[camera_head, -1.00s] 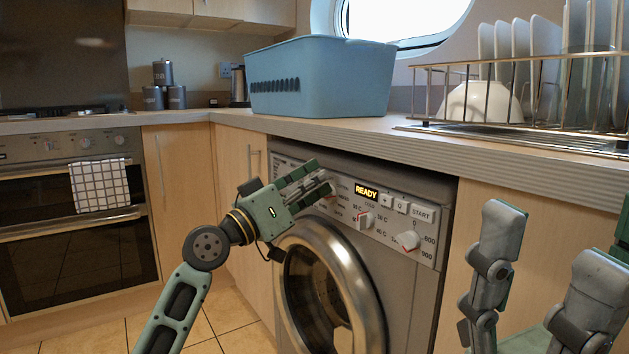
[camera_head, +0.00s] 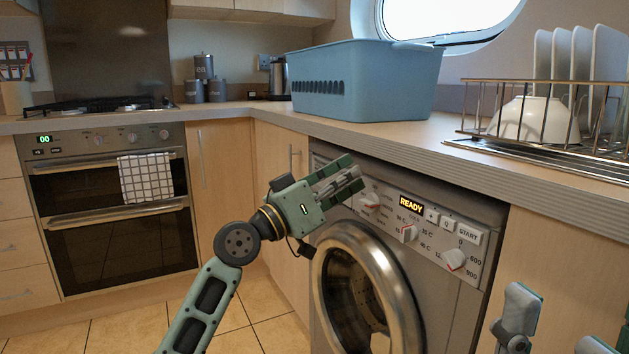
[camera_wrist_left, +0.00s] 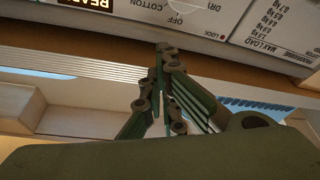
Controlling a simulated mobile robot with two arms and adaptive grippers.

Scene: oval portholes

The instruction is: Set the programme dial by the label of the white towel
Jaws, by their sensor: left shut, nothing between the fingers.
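The washing machine (camera_head: 455,285) stands under the counter, its round door below the panel. The programme dial (camera_head: 370,197) is a white knob with a red mark, left of the lit READY display (camera_head: 411,205). My left gripper (camera_head: 356,180) is shut and empty, its tips just up and left of the dial; contact cannot be told. In the left wrist view its joined fingers (camera_wrist_left: 163,52) are by the panel print, which reads OFF and COTTON upside down. My right gripper (camera_head: 557,328) is open at the lower right, partly cut off. I see no plain white towel with a label.
A checked white cloth (camera_head: 146,178) hangs on the oven (camera_head: 110,215). A blue basket (camera_head: 365,85) stands on the counter; its inside is hidden. A dish rack (camera_head: 560,115) with plates and a bowl is at the right. Two smaller knobs (camera_head: 409,233) (camera_head: 454,260) sit lower on the panel.

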